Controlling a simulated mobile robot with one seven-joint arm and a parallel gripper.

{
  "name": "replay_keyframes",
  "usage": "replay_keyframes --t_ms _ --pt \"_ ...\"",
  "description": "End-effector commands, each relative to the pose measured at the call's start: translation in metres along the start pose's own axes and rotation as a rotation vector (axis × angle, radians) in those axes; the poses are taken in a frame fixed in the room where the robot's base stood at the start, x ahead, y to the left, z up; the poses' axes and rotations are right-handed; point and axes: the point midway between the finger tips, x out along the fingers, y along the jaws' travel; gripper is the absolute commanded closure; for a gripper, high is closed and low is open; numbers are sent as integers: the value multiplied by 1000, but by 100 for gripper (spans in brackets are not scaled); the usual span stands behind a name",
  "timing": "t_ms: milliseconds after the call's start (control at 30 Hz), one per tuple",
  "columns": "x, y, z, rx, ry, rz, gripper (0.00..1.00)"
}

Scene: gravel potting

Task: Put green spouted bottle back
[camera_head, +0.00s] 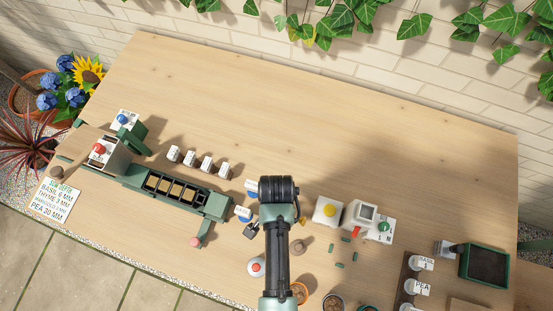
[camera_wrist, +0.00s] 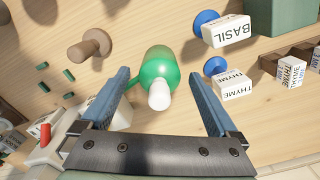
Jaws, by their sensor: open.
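The green spouted bottle (camera_wrist: 154,66) has a rounded green body and a white cap or nozzle (camera_wrist: 160,96), with a small green spout at its left. It appears to stand on the wooden table, seen from above in the wrist view. My gripper (camera_wrist: 160,76) is open, its blue-grey fingers to the left and right of the bottle, with a visible gap on each side. In the head view my arm hides the bottle and the fingers. I cannot tell the height of the fingers relative to the bottle.
Blocks labelled BASIL (camera_wrist: 226,31) and THYME (camera_wrist: 235,85) stand close right of the bottle. A brown wooden peg (camera_wrist: 90,48) and small green pieces lie left. A yellow-buttoned white box (camera_head: 327,211) is right of my arm. The table's (camera_head: 330,110) back half is clear.

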Motion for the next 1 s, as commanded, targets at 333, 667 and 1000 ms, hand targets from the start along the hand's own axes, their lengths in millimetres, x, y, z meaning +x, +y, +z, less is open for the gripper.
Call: replay_keyframes --t_ms 333,667,1000 --pt "-68 -1 -1 1 3 -4 5" --pt "-109 -3 -3 -4 10 -11 5" --pt "-283 -127 -121 -227 584 -479 5"
